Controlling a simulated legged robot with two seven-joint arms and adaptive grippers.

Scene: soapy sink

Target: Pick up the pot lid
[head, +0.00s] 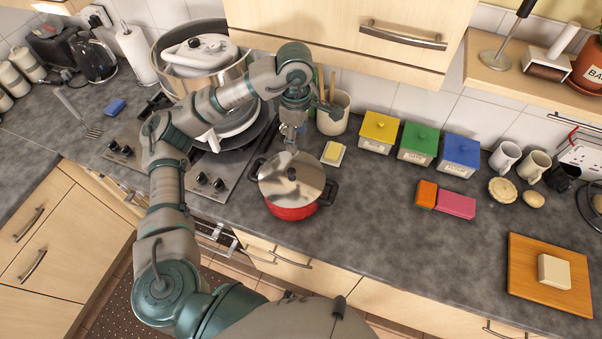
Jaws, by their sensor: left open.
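The pot lid (288,189) is a shiny metal disc. It sits on a red pot (293,212) with dark side handles on the grey counter. My left gripper (291,148) is open and points down over the far part of the lid. Whether its fingers touch the lid or its knob cannot be told. My right gripper is not in view.
Butter on a small dish (334,153) and a utensil crock (333,114) stand behind the pot. Yellow, green and blue canisters (419,143) line the wall at right. Orange and pink blocks (455,204) lie right of the pot. A stove (205,170) with pans is at left.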

